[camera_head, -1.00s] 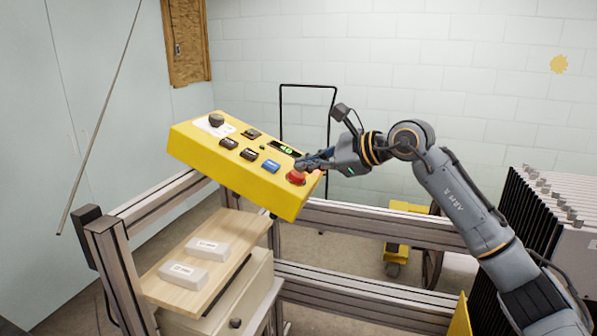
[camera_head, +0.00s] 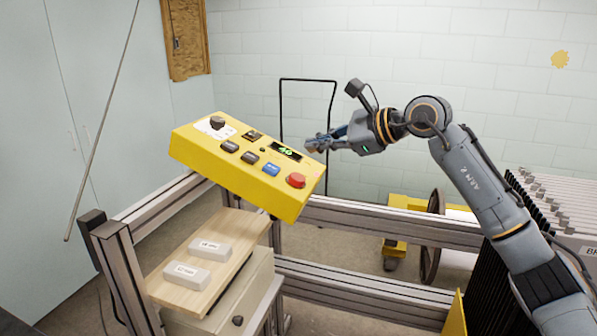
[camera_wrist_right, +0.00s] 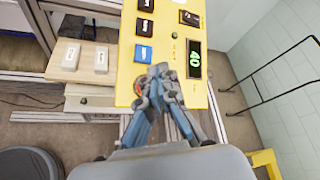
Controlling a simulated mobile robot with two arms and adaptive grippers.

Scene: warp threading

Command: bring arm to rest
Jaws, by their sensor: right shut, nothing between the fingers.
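My right gripper (camera_head: 318,143) is shut and empty. In the head view it is in the air just off the right end of the yellow control box (camera_head: 205,158), near its lit green display (camera_head: 286,151) and apart from the box. The red button (camera_head: 296,180) on the box lies below and left of the fingers, fully visible in the head view. In the right wrist view the closed fingertips (camera_wrist_right: 158,72) overlap the box (camera_wrist_right: 123,85) and hide most of the red button. My left gripper is not in view.
The box sits on a metal frame (camera_head: 380,223). Two white blocks (camera_head: 210,248) lie on a wooden board (camera_head: 172,295) below it. A black wire stand (camera_head: 280,100) is behind the box. Dark racked panels (camera_head: 500,262) stand at the right, behind my arm.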

